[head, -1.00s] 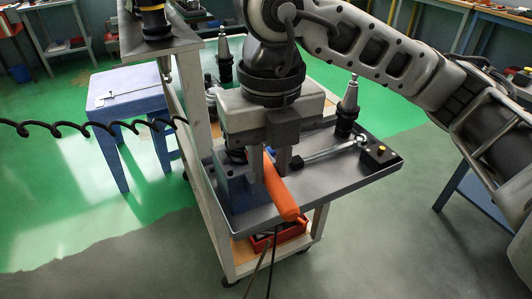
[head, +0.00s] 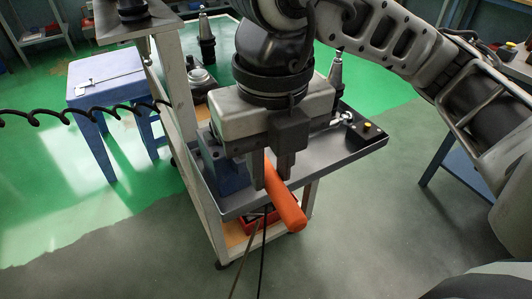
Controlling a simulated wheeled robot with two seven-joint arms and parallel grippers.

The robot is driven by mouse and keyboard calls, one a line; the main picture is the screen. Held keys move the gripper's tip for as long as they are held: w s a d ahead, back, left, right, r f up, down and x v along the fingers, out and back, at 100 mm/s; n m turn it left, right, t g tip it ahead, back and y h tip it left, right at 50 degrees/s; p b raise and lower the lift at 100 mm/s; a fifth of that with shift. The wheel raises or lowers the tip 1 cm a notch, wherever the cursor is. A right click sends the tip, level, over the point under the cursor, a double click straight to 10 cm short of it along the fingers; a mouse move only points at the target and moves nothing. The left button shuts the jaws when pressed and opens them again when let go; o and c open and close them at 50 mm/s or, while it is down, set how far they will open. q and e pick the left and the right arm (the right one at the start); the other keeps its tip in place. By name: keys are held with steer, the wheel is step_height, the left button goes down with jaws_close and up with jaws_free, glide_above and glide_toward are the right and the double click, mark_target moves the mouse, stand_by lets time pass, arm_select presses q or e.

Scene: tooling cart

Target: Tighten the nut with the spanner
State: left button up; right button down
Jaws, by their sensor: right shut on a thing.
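My right gripper (head: 272,178) points down over the near part of the cart's grey tray. It is shut on an orange handle (head: 287,205), which sticks out below the fingers toward the viewer, past the tray's front edge. The handle's other end is hidden behind the gripper, so I cannot tell if it is the spanner. A blue block-shaped fixture (head: 222,172) stands on the tray just left of the gripper, partly covered. I cannot make out the nut. My left gripper is not in view.
The tray (head: 325,160) also holds a tapered tool holder (head: 335,75), a mostly covered silver tool (head: 341,119) and a small black box with a yellow button (head: 366,128). A red bin (head: 262,218) sits below. A blue stool (head: 108,85) stands left.

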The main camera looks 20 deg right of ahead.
steer(key=shift+s, duration=0.25)
steer(key=shift+r+p, duration=1.25)
steer(key=shift+r, duration=0.85)
steer(key=shift+f, duration=0.1)
